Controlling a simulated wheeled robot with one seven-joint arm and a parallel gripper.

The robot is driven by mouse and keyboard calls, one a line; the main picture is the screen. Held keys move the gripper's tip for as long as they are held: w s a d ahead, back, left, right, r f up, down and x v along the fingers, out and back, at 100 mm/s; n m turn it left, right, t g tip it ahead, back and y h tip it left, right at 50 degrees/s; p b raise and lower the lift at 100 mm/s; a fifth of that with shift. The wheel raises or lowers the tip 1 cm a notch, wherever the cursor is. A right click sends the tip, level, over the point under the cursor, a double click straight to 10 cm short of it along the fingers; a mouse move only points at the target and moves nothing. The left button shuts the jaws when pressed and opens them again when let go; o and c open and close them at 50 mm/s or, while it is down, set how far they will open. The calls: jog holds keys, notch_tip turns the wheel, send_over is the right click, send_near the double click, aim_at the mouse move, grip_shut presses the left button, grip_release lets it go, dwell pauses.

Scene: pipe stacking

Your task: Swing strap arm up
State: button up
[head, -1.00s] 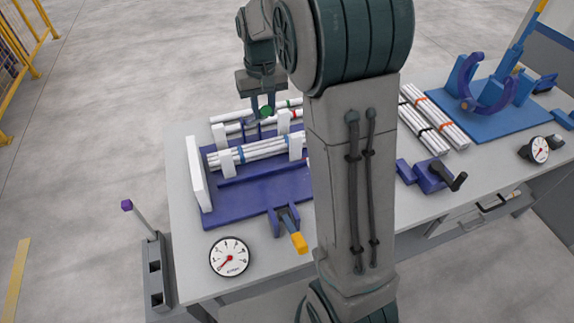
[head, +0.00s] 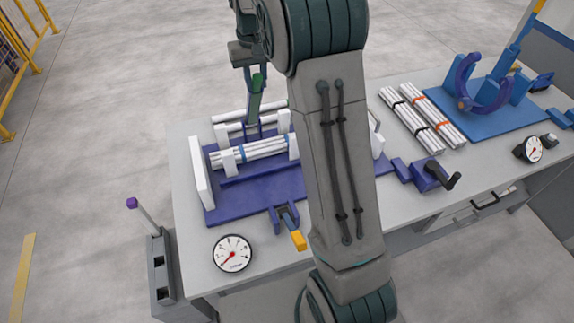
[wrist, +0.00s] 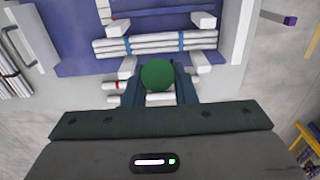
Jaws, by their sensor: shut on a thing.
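The strap arm (head: 254,101) stands up, slightly tilted, at the back of the purple pipe cradle (head: 262,188). Its green end (head: 257,80) sits between the fingers of my gripper (head: 254,86), which is shut on it. In the wrist view the green end shows as a round knob (wrist: 157,75) between the fingers. Below it, white pipes (head: 255,150) with blue bands lie in the cradle between white uprights. Part of the cradle's right side is hidden behind my arm.
To the right on the bench lie two strapped pipe bundles (head: 432,115) and a blue stand with a purple curved clamp (head: 482,84). Near the front are a dial gauge (head: 232,253), a yellow-ended lever (head: 298,240) and a purple crank (head: 432,177).

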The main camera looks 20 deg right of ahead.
jog(key=w+r, duration=0.3)
jog(key=w, duration=0.4)
jog(key=shift+w+r, duration=0.15)
jog(key=shift+w, duration=0.1)
jog(key=o, duration=0.9)
jog(key=shift+o, duration=0.2)
jog(key=s+r, duration=0.1)
jog(key=s, duration=0.1)
jog(key=s+r+b, duration=0.1)
jog(key=s+r, duration=0.1)
jog(key=s, duration=0.1)
jog(key=s+r+b, duration=0.1)
jog(key=s+r, duration=0.1)
jog(key=s, duration=0.1)
jog(key=shift+s, duration=0.2)
